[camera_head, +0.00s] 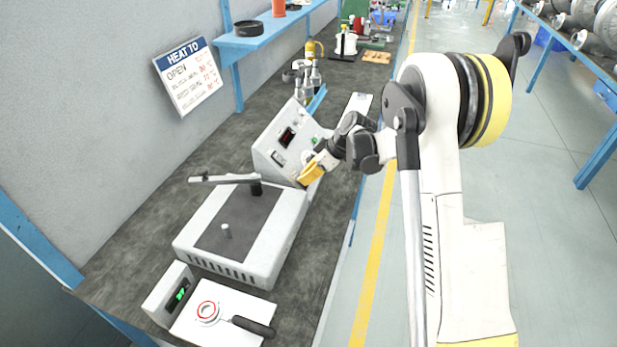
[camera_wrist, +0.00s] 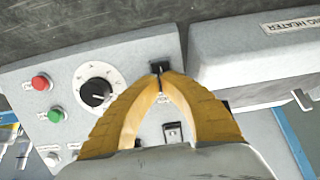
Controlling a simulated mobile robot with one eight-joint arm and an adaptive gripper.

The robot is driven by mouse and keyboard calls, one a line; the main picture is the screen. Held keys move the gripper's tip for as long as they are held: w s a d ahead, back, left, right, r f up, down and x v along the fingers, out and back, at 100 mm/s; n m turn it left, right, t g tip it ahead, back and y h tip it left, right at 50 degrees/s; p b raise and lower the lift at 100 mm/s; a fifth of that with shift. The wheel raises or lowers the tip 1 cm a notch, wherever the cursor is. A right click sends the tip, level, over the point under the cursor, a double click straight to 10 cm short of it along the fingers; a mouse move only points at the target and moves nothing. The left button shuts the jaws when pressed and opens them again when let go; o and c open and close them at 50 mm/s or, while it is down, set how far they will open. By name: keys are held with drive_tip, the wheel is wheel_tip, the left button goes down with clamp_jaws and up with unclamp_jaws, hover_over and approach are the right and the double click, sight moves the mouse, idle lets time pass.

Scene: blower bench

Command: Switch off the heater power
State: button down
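The control box (camera_head: 277,150) has a pale sloping panel and stands behind the bearing heater (camera_head: 240,225). In the wrist view, the panel (camera_wrist: 65,75) carries a black dial (camera_wrist: 95,92), a red button (camera_wrist: 41,83), a green button (camera_wrist: 56,115) and a small rocker-like switch (camera_wrist: 172,133) partly framed by my fingers. A small black block (camera_wrist: 160,67) sits near the panel's edge, right at my fingertips. My gripper (camera_head: 302,182) is at the panel's lower right, beside the heater. Its yellow fingers (camera_wrist: 160,79) meet at the tips. I cannot tell whether they touch the block.
The heater body (camera_wrist: 255,55) lies close to the right of my fingers in the wrist view. A small box with a green display (camera_head: 179,294) and a white plate with a ring-ended tool (camera_head: 252,327) stand in front. Bottles (camera_head: 310,78) stand behind. The aisle right of the bench is clear.

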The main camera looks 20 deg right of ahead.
drive_tip(key=shift+d+r, duration=0.1)
drive_tip(key=shift+r, duration=0.1)
drive_tip(key=shift+r+p, duration=0.45)
drive_tip(key=shift+r, duration=0.2)
drive_tip(key=shift+r, duration=0.1)
